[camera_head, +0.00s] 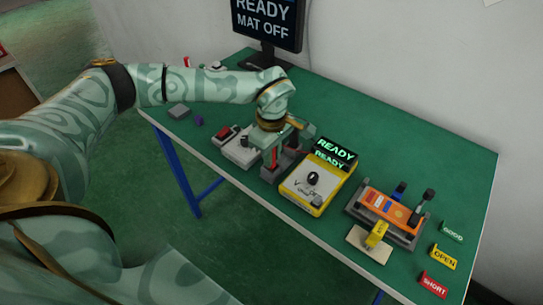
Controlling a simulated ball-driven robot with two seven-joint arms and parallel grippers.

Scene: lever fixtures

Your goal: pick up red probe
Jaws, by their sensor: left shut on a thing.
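The red probe (274,158) stands upright at a dark holder (293,161) in the middle of the table, left of the yellow meter (317,185). My left gripper (283,146) points down over the holder and is shut on the red probe. The gripper hides the probe's upper part. I cannot tell whether the probe's lower end is still in the holder. My right gripper is not in view.
The meter's display reads READY. A grey box with a red switch (228,132) is left of the holder. An orange lever fixture (388,209) stands right of the meter. GOOD, OPEN and SHORT signs line the right side. A monitor (267,22) stands behind.

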